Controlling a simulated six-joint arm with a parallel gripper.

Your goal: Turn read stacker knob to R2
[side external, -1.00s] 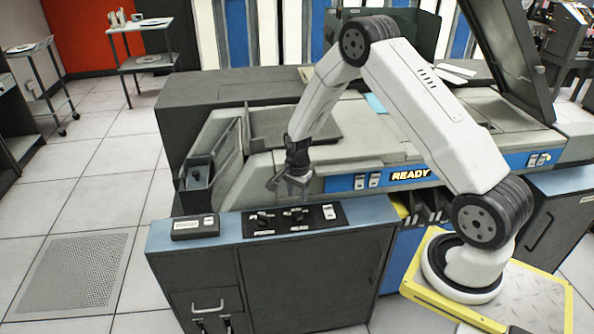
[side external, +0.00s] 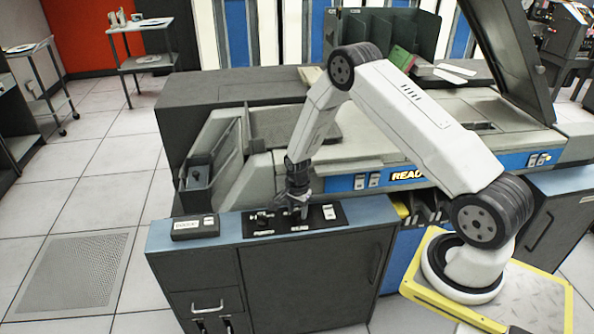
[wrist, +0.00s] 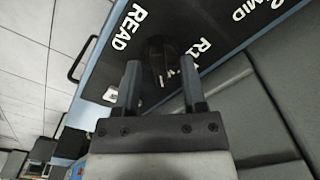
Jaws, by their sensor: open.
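The read stacker knob (wrist: 158,52) is a dark round knob on a black panel in the wrist view. The white word READ stands to its left, and R1 and part of another label stand to its right. My gripper (wrist: 160,65) is open, with its two fingers pointing at the panel and the knob between them in the picture. I cannot tell whether they touch it. In the side external view my gripper (side external: 298,210) is low over the right part of the knob panel (side external: 330,226) and mostly hides the knob there. The knob's exact setting is unclear.
A second knob (side external: 262,219) is to the left on the same panel. A small dark box (side external: 195,227) sits further left on the blue cabinet top. The grey card machine with its READY sign (side external: 405,176) stands close behind, partly covered by my arm.

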